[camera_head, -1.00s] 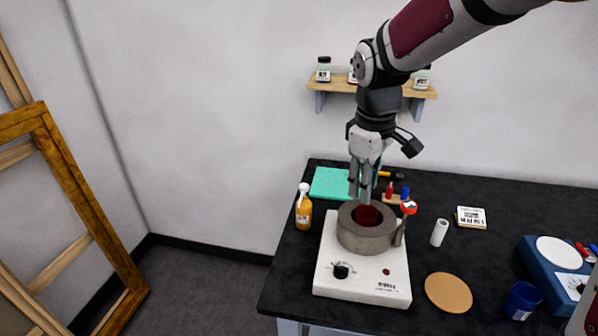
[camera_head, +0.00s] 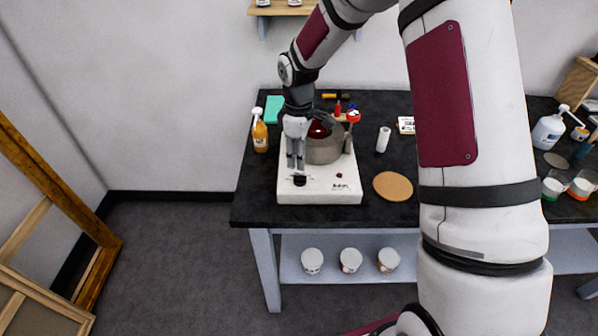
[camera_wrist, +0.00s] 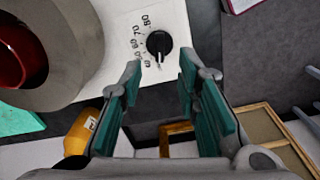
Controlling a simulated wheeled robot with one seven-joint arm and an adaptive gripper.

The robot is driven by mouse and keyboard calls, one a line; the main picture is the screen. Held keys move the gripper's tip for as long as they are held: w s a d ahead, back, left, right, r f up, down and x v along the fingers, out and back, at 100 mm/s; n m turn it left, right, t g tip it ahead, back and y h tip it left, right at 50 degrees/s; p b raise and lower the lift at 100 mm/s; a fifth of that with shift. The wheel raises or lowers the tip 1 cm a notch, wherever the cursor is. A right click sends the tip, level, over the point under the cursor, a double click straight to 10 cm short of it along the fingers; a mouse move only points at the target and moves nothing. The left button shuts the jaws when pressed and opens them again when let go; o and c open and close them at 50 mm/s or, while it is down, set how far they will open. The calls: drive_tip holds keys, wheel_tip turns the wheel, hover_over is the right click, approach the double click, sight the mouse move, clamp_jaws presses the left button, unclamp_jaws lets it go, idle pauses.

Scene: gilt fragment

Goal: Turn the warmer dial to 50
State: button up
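The warmer (camera_head: 328,190) is a white box on the dark table with a black dial (camera_head: 299,180) on its front panel. The dial also shows in the wrist view (camera_wrist: 158,44), with printed numbers to its left; 80 and 70 are readable, the lower ones less clear. A pale pointer mark seems to face the gripper side. My gripper (camera_head: 296,166) points down just above the dial. In the wrist view my gripper (camera_wrist: 162,68) is open, its teal-padded fingers apart and empty, with the dial ahead between the tips. I cannot see contact.
A grey ring-shaped heater (camera_head: 325,150) holding a dark red pot (camera_head: 318,130) sits behind the dial. An orange bottle (camera_head: 260,136) stands to the left. The table's front edge is close to the dial.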

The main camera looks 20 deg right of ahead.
sight(298, 175)
wheel_tip(298, 175, down, 6)
drive_tip(key=shift+f+p, duration=0.15)
drive_tip(key=shift+p, duration=0.2)
clamp_jaws()
